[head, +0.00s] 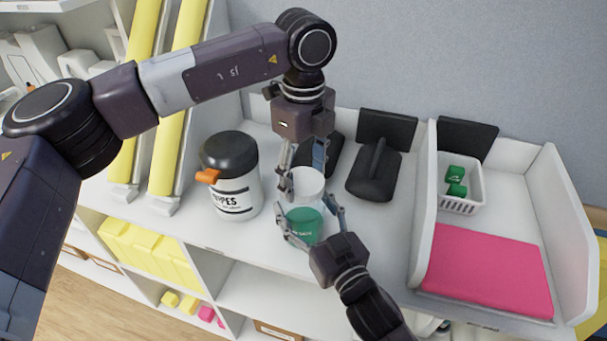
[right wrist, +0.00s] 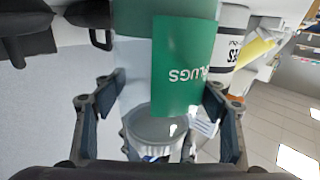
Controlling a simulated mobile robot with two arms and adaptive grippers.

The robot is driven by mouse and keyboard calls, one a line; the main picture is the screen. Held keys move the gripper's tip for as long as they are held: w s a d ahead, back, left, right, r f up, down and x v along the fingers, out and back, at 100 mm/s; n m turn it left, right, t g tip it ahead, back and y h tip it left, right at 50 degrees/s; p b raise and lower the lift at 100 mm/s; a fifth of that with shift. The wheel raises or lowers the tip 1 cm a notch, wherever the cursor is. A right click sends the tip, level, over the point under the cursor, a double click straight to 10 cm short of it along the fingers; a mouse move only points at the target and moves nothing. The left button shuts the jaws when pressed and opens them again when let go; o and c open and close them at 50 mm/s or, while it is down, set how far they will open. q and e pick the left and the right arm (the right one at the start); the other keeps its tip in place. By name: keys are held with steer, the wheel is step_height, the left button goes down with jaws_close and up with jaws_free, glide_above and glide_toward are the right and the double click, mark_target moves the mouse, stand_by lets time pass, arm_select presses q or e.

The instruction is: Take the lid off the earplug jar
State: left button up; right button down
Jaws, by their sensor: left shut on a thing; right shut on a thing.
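The earplug jar (head: 304,224) stands on the white shelf top, with a green label and a pale, see-through upper part. It also shows upside down in the right wrist view (right wrist: 184,70). My right gripper (head: 309,214) is shut on the jar's body from the front, one finger on each side. My left gripper (head: 301,178) comes down from above and is shut on the white lid (head: 308,184) at the jar's top.
A wipes tub (head: 236,190) with a black cap stands left of the jar. A divided white tray (head: 423,235) at right holds a pink pad (head: 488,268) and a white basket (head: 462,207) with green items.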

mark_target(303, 181)
arm_select(q)
steer(key=shift+r, duration=0.15)
steer(key=shift+r, duration=1)
steer(key=shift+r, duration=2)
arm_select(e)
steer(key=shift+c, duration=1.9)
jaws_free()
steer(key=shift+s+d, duration=0.1)
